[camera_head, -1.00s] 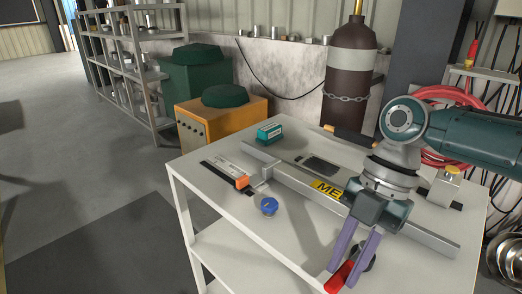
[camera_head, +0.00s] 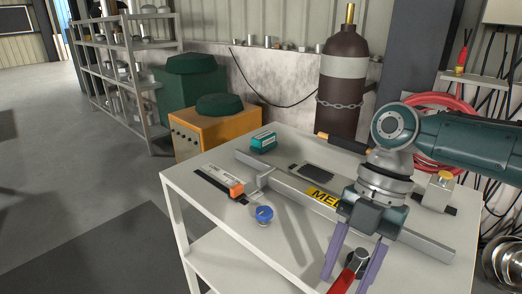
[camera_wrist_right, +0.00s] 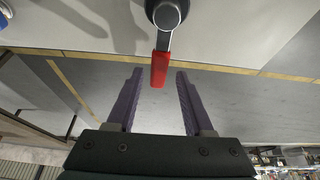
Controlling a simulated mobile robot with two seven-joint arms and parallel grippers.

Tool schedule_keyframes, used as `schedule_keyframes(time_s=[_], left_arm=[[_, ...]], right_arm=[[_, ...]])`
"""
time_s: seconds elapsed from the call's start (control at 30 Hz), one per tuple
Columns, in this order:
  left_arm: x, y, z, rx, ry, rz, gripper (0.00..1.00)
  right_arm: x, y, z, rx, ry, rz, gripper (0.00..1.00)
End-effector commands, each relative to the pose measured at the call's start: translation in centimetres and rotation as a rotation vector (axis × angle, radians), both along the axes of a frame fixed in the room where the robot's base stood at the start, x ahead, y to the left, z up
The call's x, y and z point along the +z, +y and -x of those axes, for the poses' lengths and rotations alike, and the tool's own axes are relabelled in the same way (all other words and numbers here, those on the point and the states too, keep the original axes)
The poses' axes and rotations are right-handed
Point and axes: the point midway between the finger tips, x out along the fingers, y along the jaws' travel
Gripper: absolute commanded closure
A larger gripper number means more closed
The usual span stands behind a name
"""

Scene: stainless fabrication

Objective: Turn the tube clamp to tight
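The tube clamp shows a dark round pivot and a red lever (camera_head: 343,280) at the near edge of the table top. In the right wrist view, the dark round pivot (camera_wrist_right: 166,13) is at the top, with the red lever (camera_wrist_right: 160,68) pointing toward the gripper and past the table edge. My right gripper (camera_head: 348,282) is open, with one purple finger on each side of the lever. In the wrist view, gaps show between the lever's end and both fingertips. The lower end of the lever is cut off in the head view. My left gripper is not in view.
A long metal bar (camera_head: 418,237) with a yellow label crosses the table top (camera_head: 215,165). A blue-capped part (camera_head: 264,214), an orange-ended tool (camera_head: 236,189), a teal box (camera_head: 263,142) and a yellow-topped block (camera_head: 440,188) stand around it. A gas cylinder (camera_head: 342,100) is behind.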

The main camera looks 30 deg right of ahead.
Motion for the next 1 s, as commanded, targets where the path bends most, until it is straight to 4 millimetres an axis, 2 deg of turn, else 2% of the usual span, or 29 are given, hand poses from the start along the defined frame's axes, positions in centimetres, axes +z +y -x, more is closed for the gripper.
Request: schedule_keyframes(time_s=[0.33, 0.73, 0.83, 1.0], left_arm=[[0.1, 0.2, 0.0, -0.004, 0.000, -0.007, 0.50], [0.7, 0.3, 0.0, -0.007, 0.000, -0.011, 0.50], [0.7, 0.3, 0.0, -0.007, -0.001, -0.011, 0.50], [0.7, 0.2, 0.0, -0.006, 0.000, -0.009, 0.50]], right_arm=[[0.5, -0.2, -0.2, -0.003, -0.003, 0.001, 0.44], [7.3, -2.9, -1.1, -0.002, -0.005, 0.002, 0.44], [8.4, -3.3, -1.3, -0.002, -0.003, 0.001, 0.44], [9.2, -3.6, -1.3, -0.001, -0.001, 0.001, 0.44]])
